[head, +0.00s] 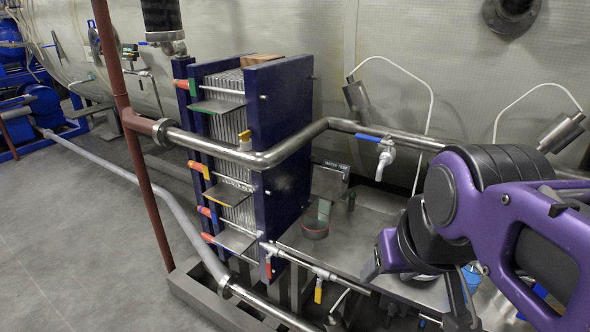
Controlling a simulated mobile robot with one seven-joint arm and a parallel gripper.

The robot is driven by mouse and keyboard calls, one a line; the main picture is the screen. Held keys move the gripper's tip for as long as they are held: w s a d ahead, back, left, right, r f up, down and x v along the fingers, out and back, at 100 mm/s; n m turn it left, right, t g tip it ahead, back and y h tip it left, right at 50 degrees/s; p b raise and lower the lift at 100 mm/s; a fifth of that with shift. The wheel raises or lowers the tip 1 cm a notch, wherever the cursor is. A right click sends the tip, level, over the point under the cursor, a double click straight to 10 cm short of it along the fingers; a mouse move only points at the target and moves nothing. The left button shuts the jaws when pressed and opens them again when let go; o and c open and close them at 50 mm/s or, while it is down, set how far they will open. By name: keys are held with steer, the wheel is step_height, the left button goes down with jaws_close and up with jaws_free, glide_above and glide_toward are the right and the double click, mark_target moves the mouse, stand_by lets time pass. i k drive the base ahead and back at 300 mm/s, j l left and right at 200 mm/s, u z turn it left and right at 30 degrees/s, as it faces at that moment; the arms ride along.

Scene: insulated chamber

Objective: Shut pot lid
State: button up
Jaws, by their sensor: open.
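My purple and black arm reaches in from the right, and my gripper (418,288) points down over the metal table. It appears open, but its fingertips are partly hidden and hard to make out. A silvery rounded edge (422,277) shows just under my wrist. It may be part of the pot or its lid, but my arm covers most of it. I cannot tell how the lid stands, or whether my gripper touches it. A small see-through container with a reddish base (315,231) stands left of my gripper, apart from it.
A metal table (345,253) lies beneath my arm. A tall dark-blue plate stack (282,140) stands to its left. A steel pipe (300,137) with a blue-handled valve (385,155) crosses behind. A blue container (471,278) shows beside my arm. Open grey floor (80,230) lies left.

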mark_target(327, 183)
steer(key=k+j+z, duration=0.1)
steer(key=j, duration=0.3)
steer(key=i+j+z, duration=0.5)
steer(key=j, duration=0.2)
steer(key=k+j+z, duration=0.15)
steer(key=k, duration=0.65)
steer(key=i, duration=0.9)
